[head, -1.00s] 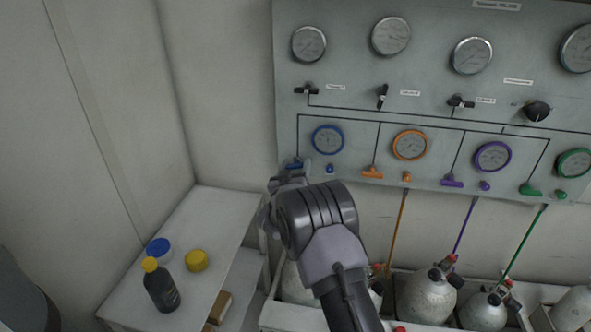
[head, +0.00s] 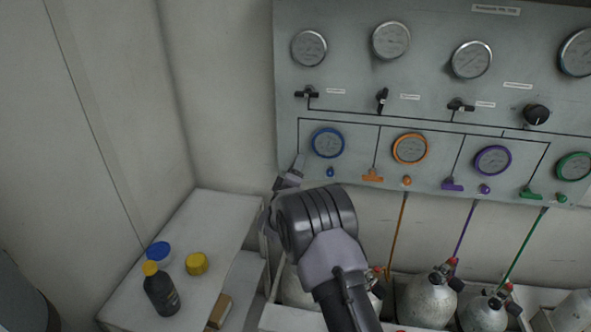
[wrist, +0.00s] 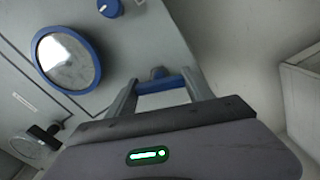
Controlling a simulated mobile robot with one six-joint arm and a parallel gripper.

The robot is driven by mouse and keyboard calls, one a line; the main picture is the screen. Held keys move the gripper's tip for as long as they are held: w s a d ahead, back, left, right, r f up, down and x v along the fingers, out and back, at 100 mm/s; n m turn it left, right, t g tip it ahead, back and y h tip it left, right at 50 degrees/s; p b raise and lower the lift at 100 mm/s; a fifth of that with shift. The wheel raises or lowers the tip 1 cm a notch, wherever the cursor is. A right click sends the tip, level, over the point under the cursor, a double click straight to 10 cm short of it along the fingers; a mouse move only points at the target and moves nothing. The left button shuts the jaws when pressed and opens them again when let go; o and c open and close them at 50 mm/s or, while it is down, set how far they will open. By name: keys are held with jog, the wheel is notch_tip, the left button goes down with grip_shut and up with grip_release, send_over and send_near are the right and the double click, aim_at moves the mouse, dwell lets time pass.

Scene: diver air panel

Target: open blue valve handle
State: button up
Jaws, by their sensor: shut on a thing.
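The blue valve handle (wrist: 161,84) shows in the wrist view as a blue bar spanning between my two fingers, with its round hub behind it on the grey panel. My gripper (wrist: 160,88) is shut on it, one finger at each end of the bar. In the head view my gripper (head: 293,172) is at the panel's lower left, below and left of the blue-rimmed gauge (head: 328,143). One finger points up along the panel there, and the handle is hidden behind the gripper.
Orange (head: 372,175), purple (head: 452,185) and green (head: 530,193) handles line the panel to the right. A small blue knob (head: 330,172) is close by. Cylinders (head: 428,298) stand below.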

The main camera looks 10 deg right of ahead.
jog(key=shift+n, duration=1)
jog(key=o, duration=1.4)
jog(key=shift+c, duration=0.2)
jog(key=p+v, duration=0.1)
jog(key=v, duration=1.6)
jog(key=shift+s+a+p, duration=0.15)
jog(key=shift+s+p, duration=0.05)
jog(key=shift+p, duration=0.15)
